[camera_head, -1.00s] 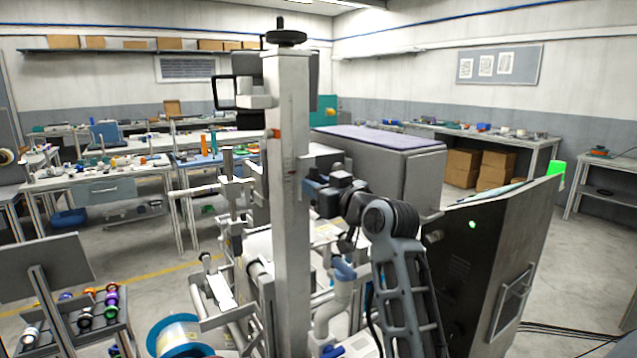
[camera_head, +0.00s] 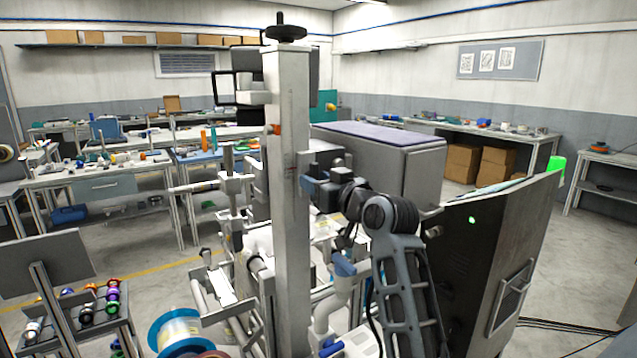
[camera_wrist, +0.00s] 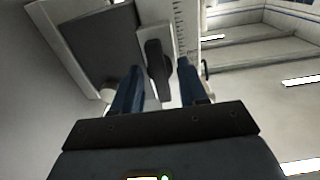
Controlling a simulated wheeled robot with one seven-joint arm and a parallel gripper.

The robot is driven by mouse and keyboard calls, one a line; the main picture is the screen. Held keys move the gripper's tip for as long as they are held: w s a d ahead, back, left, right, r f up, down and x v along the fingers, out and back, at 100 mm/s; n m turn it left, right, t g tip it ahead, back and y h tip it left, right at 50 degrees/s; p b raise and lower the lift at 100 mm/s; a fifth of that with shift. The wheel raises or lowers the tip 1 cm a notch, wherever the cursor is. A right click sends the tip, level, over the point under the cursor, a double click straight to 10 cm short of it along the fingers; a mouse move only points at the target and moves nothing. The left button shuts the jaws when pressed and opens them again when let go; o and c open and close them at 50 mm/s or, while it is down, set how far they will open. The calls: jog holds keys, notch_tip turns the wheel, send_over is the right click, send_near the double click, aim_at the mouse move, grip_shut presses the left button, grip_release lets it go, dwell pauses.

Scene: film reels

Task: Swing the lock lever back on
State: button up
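A dark lever (camera_wrist: 154,60), which looks like the lock lever, stands out from a pale plate (camera_wrist: 185,25) beside a grey panel in the wrist view. My gripper (camera_wrist: 160,68) is open, with its two blue fingers on either side of the lever's lower end. I cannot tell whether either finger touches it. In the head view my arm reaches in from the lower right toward the tall pale column (camera_head: 289,200). The column partly hides the gripper end, and the lever cannot be made out there.
Rails and rollers of the machine crowd the space left of the column, with a blue-rimmed reel (camera_head: 178,330) low in front. A dark cabinet (camera_head: 490,260) stands close on the right. A rack of coloured spools (camera_head: 90,310) is at the lower left.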

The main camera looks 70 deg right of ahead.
jog(key=shift+s, duration=0.1)
jog(key=b+v, duration=0.1)
jog(key=v, duration=0.6)
jog(key=shift+s+a+b, duration=0.2)
jog(key=shift+s+b, duration=0.05)
jog(key=shift+b, duration=0.1)
jog(key=s+a+f+n+y, duration=0.3)
jog(key=a+f+y, duration=0.1)
jog(key=a+f, duration=1.4)
jog(key=s+a+f+n+y, duration=0.2)
jog(key=s+a+n+y, duration=0.2)
jog(key=s+a, duration=1.3)
jog(key=shift+s+a+y, duration=0.25)
jog(key=shift+a+y, duration=0.15)
jog(key=shift+y, duration=0.6)
